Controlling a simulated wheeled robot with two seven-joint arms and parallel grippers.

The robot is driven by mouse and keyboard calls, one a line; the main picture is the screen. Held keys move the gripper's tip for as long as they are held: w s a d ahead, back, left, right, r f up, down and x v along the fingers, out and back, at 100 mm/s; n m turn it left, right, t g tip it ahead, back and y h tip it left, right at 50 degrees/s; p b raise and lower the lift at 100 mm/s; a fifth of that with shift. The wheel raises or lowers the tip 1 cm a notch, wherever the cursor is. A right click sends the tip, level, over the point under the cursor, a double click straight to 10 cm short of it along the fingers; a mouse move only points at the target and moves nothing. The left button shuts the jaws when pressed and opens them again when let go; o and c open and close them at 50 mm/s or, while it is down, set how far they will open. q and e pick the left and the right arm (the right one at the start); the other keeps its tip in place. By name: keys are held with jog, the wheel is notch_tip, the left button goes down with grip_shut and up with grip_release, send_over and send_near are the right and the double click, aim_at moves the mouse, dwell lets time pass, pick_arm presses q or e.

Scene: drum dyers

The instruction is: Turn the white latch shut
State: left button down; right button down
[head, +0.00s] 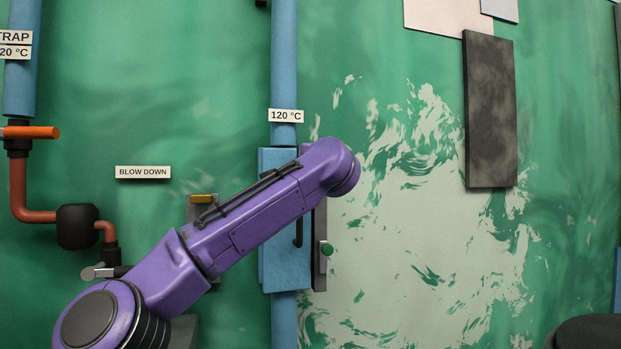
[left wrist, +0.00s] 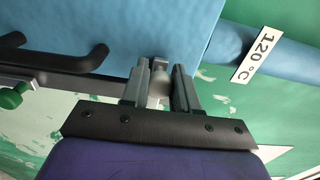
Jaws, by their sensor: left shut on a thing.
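My left gripper (left wrist: 160,88) is shut on a small pale piece between its two grey fingers, which looks like the white latch (left wrist: 159,62). Only a little of the latch shows; its turn angle cannot be told. It sits at the edge of the blue box (left wrist: 165,25), by a grey strip. In the head view my purple arm crosses in front of the blue box (head: 285,277) and hides both gripper and latch. My right gripper is in neither view.
A black handle (head: 299,232) and a green knob (head: 327,249) are at the box's right side. A blue pipe (head: 284,70) with a "120 °C" label (head: 286,116) runs above. Left are an orange lever (head: 35,132) and a yellow-handled fitting (head: 203,198). A dark panel (head: 490,110) hangs right.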

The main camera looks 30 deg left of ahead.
pick_arm(q)
jog(key=shift+f, duration=0.1)
dwell(0.3)
jog(key=c, duration=0.9)
grip_release()
jog(key=b+v, duration=0.1)
jog(key=v, duration=0.9)
jog(key=shift+s+d, duration=0.15)
jog(key=shift+d, duration=0.05)
